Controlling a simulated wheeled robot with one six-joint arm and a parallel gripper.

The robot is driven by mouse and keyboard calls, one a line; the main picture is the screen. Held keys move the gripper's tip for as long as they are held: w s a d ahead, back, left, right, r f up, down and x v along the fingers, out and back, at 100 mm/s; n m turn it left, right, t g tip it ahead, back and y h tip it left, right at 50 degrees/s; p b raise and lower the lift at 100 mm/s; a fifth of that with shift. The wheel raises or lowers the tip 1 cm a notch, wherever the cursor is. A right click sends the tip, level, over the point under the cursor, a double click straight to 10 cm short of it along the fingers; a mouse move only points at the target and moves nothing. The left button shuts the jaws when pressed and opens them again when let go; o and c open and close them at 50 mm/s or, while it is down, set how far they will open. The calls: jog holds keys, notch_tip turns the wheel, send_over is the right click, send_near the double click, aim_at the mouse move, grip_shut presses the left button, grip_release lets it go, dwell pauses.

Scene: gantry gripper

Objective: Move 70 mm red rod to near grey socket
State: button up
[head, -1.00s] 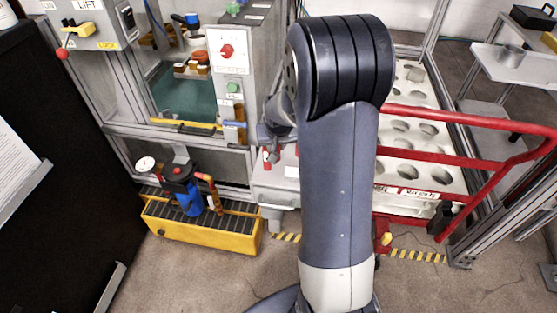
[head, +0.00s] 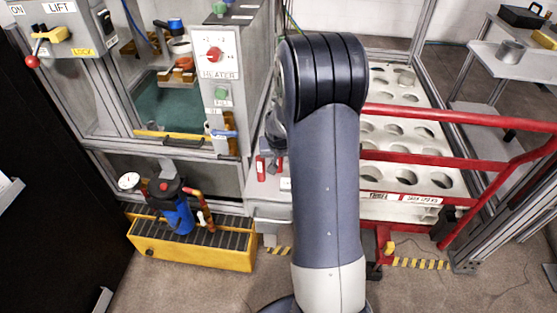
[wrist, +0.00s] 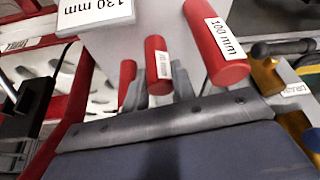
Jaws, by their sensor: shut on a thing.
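In the wrist view a short red rod (wrist: 157,65) with a white label stands between the two grey fingers of my gripper (wrist: 160,90), which is shut on it. Its label is too blurred to read. A larger red rod (wrist: 217,45) marked 100 mm is to its right, apart from the fingers. Another red rod (wrist: 127,80) shows at the left, partly hidden by a finger. In the head view my gripper (head: 277,148) is low beside the heater cabinet, partly hidden by my arm. A labelled red rod (head: 261,168) is just left of it. I cannot make out the grey socket.
A 130 mm sign (wrist: 97,14) is close to the fingers. The heater cabinet (head: 214,60) stands left of my arm. A red rail (head: 440,155) and a white tray with round holes (head: 400,198) are at right. A yellow crate (head: 190,248) is at lower left.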

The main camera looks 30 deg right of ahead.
jog(key=shift+f, duration=0.45)
jog(key=shift+f, duration=0.1)
jog(key=shift+f, duration=0.15)
jog(key=o, duration=0.9)
